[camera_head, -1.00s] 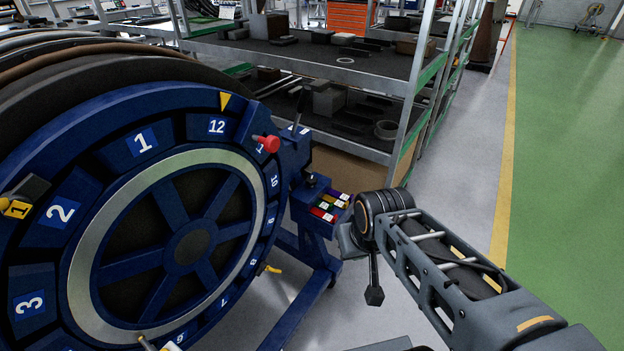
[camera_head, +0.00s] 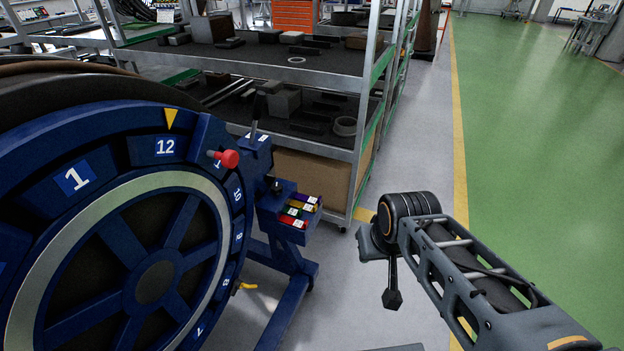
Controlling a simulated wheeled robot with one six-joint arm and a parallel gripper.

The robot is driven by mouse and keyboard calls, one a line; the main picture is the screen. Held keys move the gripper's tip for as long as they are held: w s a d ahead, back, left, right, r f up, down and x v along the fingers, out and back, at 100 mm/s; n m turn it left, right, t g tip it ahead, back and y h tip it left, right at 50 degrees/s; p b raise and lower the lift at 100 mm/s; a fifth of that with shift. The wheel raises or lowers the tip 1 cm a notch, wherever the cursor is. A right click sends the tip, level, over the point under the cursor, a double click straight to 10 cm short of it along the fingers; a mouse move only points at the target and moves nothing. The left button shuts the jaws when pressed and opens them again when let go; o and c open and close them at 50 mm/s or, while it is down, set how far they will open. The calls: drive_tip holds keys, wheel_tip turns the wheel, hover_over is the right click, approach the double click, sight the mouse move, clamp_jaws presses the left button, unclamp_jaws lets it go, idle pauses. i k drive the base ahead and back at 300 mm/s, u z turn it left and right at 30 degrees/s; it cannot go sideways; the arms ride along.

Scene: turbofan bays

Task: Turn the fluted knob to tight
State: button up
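A small black knob (camera_head: 275,187) sits on the blue stand's side box, between the numbered wheel and the coloured blocks. It is too small to tell whether it is fluted or how far it is turned. A red-ended knob (camera_head: 228,158) sticks out beside the wheel's rim near the 12. My arm reaches in from the lower right. The dark end piece (camera_head: 392,298) hanging below its far joint may be my gripper; its fingers cannot be made out. It is to the right of the stand, apart from both knobs, and I see nothing held.
The blue numbered wheel (camera_head: 101,193) on its stand fills the left. Coloured labelled blocks (camera_head: 297,209) sit on a side tray. A metal shelf rack (camera_head: 362,128) with dark parts stands behind. The grey floor and green lane (camera_head: 540,140) at right are clear.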

sight(276, 188)
drive_tip(key=z, duration=0.7)
drive_tip(key=i, duration=1.35)
drive_tip(key=u, duration=2.55)
